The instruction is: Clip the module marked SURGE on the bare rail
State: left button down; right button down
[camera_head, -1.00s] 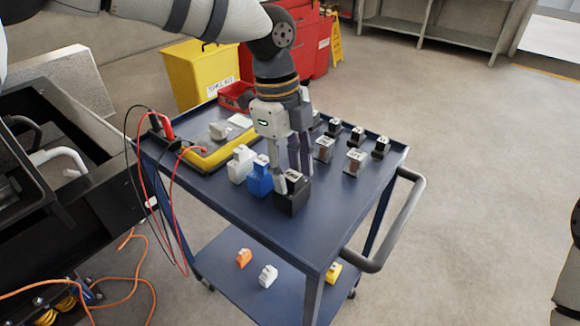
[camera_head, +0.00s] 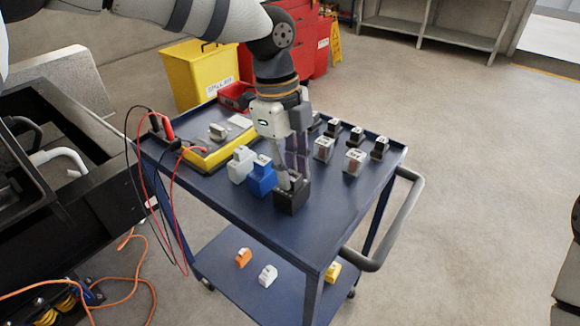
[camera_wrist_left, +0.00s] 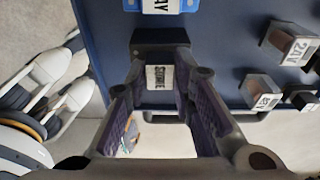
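A black module (camera_head: 291,197) stands upright on the blue cart top near its front edge. In the left wrist view its pale label (camera_wrist_left: 159,77) lies sideways and looks like SURGE, though the letters are blurred. My left gripper (camera_head: 293,179) points down over the module. Its fingers (camera_wrist_left: 160,82) lie on both sides of the label and look closed on the module's upper part; the exact contact is partly hidden. The module still rests on the cart. My right gripper is not in view. I cannot make out the bare rail.
A blue module (camera_head: 261,178) and a white one (camera_head: 240,165) stand close to the left. Clear-sided relays (camera_head: 354,162) and small black blocks stand to the right. A yellow-edged meter (camera_head: 207,158) with red and black leads lies behind. The cart handle (camera_head: 402,220) sticks out right.

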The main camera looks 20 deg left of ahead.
pick_arm(q)
jog(key=shift+r, duration=0.15)
jog(key=shift+r+p, duration=0.35)
jog(key=shift+r, duration=3.5)
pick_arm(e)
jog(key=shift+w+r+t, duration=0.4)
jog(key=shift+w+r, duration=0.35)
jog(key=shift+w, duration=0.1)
